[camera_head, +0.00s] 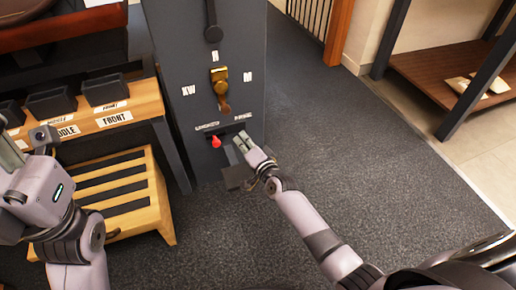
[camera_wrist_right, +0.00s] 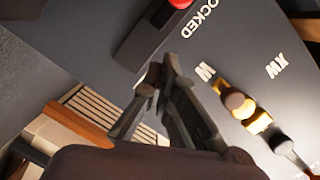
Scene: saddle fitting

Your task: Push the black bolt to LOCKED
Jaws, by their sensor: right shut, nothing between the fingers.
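A grey post (camera_head: 175,60) carries a dark slot with a red knob (camera_head: 216,142), which looks like the bolt's handle. The knob sits at the left of the slot, below the left of two small labels. In the right wrist view the red knob (camera_wrist_right: 180,3) is cut by the top edge, beside a dark bar (camera_wrist_right: 150,35) and lettering ending in "OCKED". My right gripper (camera_head: 241,142) is shut and empty, close to the post, right of the knob and apart from it. Its fingers (camera_wrist_right: 170,70) show together in the wrist view. My left gripper (camera_head: 28,143) looks open and empty at the left.
Above the slot is a gold latch (camera_head: 219,78) with lettered labels; a black lever (camera_head: 213,30) is higher. A dark ledge (camera_head: 237,178) juts out below. A wooden bench with black bins (camera_head: 105,90) and a slatted step (camera_head: 125,200) stand left. Floor at right is clear.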

